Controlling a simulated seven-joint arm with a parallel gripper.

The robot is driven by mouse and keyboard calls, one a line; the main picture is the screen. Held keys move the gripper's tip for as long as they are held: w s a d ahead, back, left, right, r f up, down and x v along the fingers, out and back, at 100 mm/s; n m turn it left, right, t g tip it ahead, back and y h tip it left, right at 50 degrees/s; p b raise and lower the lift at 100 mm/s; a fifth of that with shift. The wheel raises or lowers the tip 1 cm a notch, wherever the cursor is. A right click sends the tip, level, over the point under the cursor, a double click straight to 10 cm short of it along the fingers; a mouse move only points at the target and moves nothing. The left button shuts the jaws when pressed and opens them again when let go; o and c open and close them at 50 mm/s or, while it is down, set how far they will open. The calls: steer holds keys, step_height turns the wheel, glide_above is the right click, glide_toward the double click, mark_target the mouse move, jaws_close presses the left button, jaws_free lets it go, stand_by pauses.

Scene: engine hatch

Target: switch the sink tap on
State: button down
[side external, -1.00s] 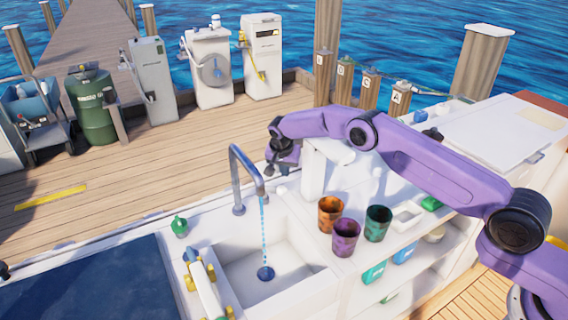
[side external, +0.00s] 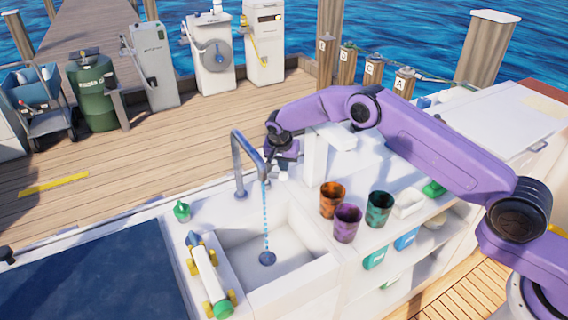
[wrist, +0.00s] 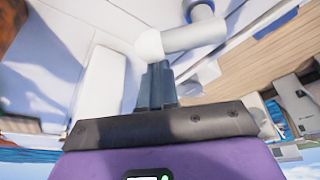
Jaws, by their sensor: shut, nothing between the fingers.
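The sink tap (side external: 240,165) is a grey-blue arched spout behind the white sink basin (side external: 285,245). A dashed blue stream (side external: 265,225) runs from its mouth down to the drain (side external: 267,258). My gripper (side external: 283,172) is just right of the spout, low behind the basin. In the wrist view my gripper's dark fingers (wrist: 158,85) are shut together, with nothing between them. Their tips are close to a white rounded knob and pale cylinder (wrist: 190,38); I cannot tell whether they touch. The tap's handle is not clearly visible in the side view.
Orange (side external: 332,199), purple (side external: 346,222) and green (side external: 379,208) cups stand right of the sink. A green bottle (side external: 182,211) and a white-and-yellow toy-like item (side external: 209,278) are on the left. A white post (side external: 314,160) stands right of my gripper.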

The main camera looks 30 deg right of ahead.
mark_target(285, 177)
steer(key=shift+s+m, duration=0.15)
steer(key=shift+m, duration=0.15)
steer(key=m, duration=0.1)
steer(key=s+a+m+g, duration=0.1)
steer(key=m, duration=0.1)
steer(key=shift+s+h, duration=0.25)
steer(key=shift+h, duration=0.15)
steer(key=m, duration=0.2)
steer(key=s+a+m+g, duration=0.1)
steer(key=shift+s+a+m, duration=0.1)
steer(key=shift+m, duration=0.3)
steer(key=shift+s+a, duration=0.4)
steer(key=shift+a, duration=0.45)
steer(key=shift+d, duration=0.15)
